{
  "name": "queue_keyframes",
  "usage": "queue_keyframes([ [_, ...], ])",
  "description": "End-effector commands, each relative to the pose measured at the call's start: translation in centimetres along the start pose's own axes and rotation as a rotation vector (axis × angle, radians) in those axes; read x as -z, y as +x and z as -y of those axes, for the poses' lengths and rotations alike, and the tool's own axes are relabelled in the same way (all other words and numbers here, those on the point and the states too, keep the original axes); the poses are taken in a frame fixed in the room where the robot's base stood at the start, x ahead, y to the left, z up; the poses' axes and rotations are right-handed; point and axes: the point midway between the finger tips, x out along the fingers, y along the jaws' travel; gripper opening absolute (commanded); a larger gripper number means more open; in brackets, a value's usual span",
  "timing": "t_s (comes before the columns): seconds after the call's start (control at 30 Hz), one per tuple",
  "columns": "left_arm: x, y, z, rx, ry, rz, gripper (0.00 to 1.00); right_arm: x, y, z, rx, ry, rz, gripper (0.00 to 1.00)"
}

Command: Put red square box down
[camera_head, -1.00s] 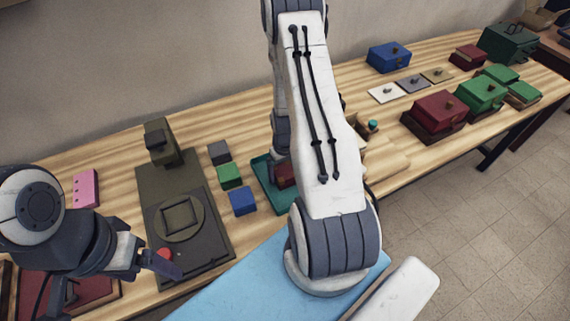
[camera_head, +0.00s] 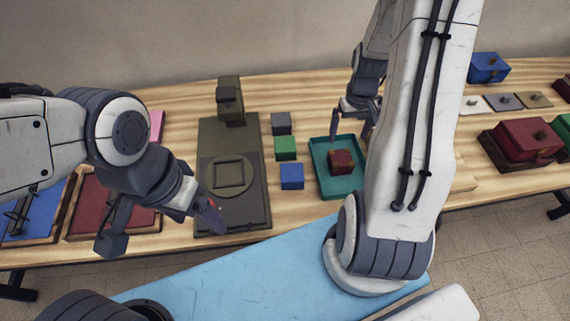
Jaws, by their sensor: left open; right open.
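The red square box (camera_head: 341,162) sits in the teal tray (camera_head: 346,187), right of the middle of the table. My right gripper (camera_head: 351,129) is open and points down just above and behind the box, apart from it. My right arm hides part of the tray's right side. My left gripper (camera_head: 160,235) is open and empty, over the front edge of the table, left of the dark green machine.
The dark green machine (camera_head: 258,194) stands left of the tray. Grey (camera_head: 281,123), green (camera_head: 285,148) and blue (camera_head: 292,176) blocks lie between them. Dark red (camera_head: 110,195) and blue boxes lie at far left. More boxes stand at right.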

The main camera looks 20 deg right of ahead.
Motion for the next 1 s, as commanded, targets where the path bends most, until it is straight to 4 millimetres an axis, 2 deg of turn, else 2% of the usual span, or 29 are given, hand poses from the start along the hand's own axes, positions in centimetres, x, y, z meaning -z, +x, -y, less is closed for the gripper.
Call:
queue_keyframes([
  [0.07, 0.0, 0.0, 0.0, 0.0, 0.0, 0.0, 0.81, 0.1, -0.7, 1.4, 0.0, -0.029, -0.004, 1.0],
  [0.13, 0.0, 0.0, 0.0, 0.0, 0.0, 0.0, 0.81, 0.1, -2.0, 3.9, 0.002, -0.081, -0.011, 1.0],
  [0.17, 0.0, 0.0, 0.0, 0.0, 0.0, 0.0, 0.81, -0.1, -2.8, 5.4, 0.003, -0.111, -0.014, 1.0],
  [0.27, 0.0, 0.0, 0.0, 0.0, 0.0, 0.0, 0.81, -1.6, -5.8, 11.6, 0.011, -0.24, -0.026, 1.0],
  [0.3, 0.0, 0.0, 0.0, 0.0, 0.0, 0.0, 0.81, -2.8, -7.1, 14.1, 0.016, -0.298, -0.03, 1.0],
  [0.37, 0.0, 0.0, 0.0, 0.0, 0.0, 0.0, 0.81, -5.1, -8.8, 17.5, 0.026, -0.385, -0.033, 1.0],
  [0.4, 0.0, 0.0, 0.0, 0.0, 0.0, 0.0, 0.81, -6.9, -9.8, 19.6, 0.033, -0.442, -0.035, 1.0],
  [0.5, 0.0, 0.0, 0.0, 0.0, 0.0, 0.0, 0.81, -11.8, -12.0, 23.4, 0.051, -0.583, -0.035, 1.0],
  [0.6, 0.0, 0.0, 0.0, 0.0, 0.0, 0.0, 0.81, -16.5, -13.4, 25.4, 0.068, -0.704, -0.031, 1.0],
  [0.73, 0.0, 0.0, 0.0, 0.0, 0.0, 0.0, 0.81, -20.8, -14.5, 26.2, 0.084, -0.813, -0.024, 1.0],
  [0.83, 0.0, 0.0, 0.0, 0.0, 0.0, 0.0, 0.81, -22.5, -14.8, 26.2, 0.09, -0.858, -0.019, 1.0],
  [1.0, 0.0, 0.0, 0.0, 0.0, 0.0, 0.0, 0.81, -23.1, -14.9, 26.1, 0.092, -0.872, -0.016, 1.0],
])
